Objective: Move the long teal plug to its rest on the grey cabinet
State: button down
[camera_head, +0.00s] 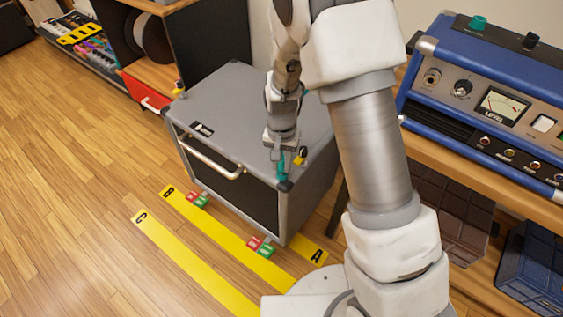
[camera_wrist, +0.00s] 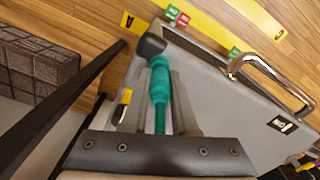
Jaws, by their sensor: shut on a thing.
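The long teal plug (camera_head: 281,168) is in my gripper (camera_head: 281,150), over the front right corner of the grey cabinet (camera_head: 232,98). In the wrist view the teal plug (camera_wrist: 160,85) runs lengthwise between the two fingers of my gripper (camera_wrist: 158,92), its far end close to the cabinet's black corner cap. My gripper is shut on it. I cannot tell whether the plug touches the cabinet top. The wrist view also shows the cabinet (camera_wrist: 225,95), with its top largely clear.
A small yellow and black item (camera_head: 301,156) sits beside my gripper on the cabinet. The cabinet has a front handle (camera_head: 212,160). A blue amplifier (camera_head: 490,95) with a short teal piece (camera_head: 478,22) on top stands right. Yellow floor strips (camera_head: 195,262) lie in front.

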jog(key=shift+f, duration=0.3)
dwell(0.4)
jog(key=c, duration=0.6)
grip_release()
notch_tip(320, 180, up, 18)
jog(key=p, duration=0.6)
jog(key=shift+f, duration=0.25)
